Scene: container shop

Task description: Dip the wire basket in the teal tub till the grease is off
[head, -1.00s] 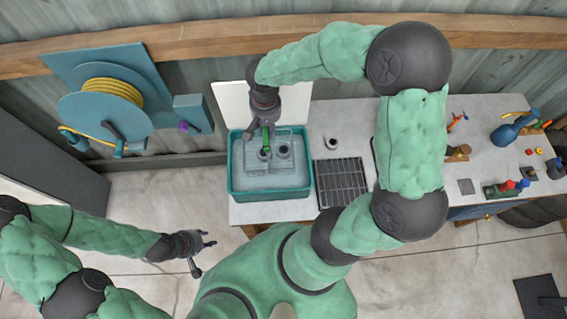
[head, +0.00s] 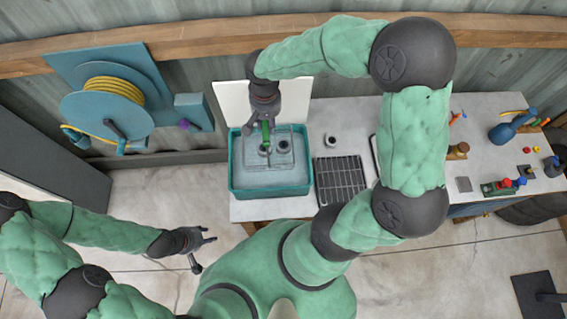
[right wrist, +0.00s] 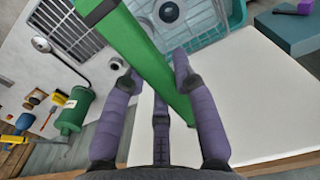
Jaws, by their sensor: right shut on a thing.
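The teal tub (head: 235,188) stands on the left end of the bench, with greyish liquid in it. The wire basket (head: 288,158) is inside the tub and holds round dark-centred parts. How deep it sits, and whether grease is on it, I cannot tell. My right gripper (head: 266,122) is above the tub, shut on the basket's green handle (right wrist: 150,58). The right wrist view shows the handle between the fingers and part of the tub (right wrist: 205,40). My left gripper (head: 208,237) is open and empty, low in front of the bench, apart from everything.
A dark drain rack (head: 340,182) lies right of the tub, with a small round cup (head: 331,141) behind it. A white panel (head: 232,101) stands behind the tub. A hose reel (head: 108,110) hangs on the wall at left. Tools and a blue can (head: 508,132) occupy the bench's right.

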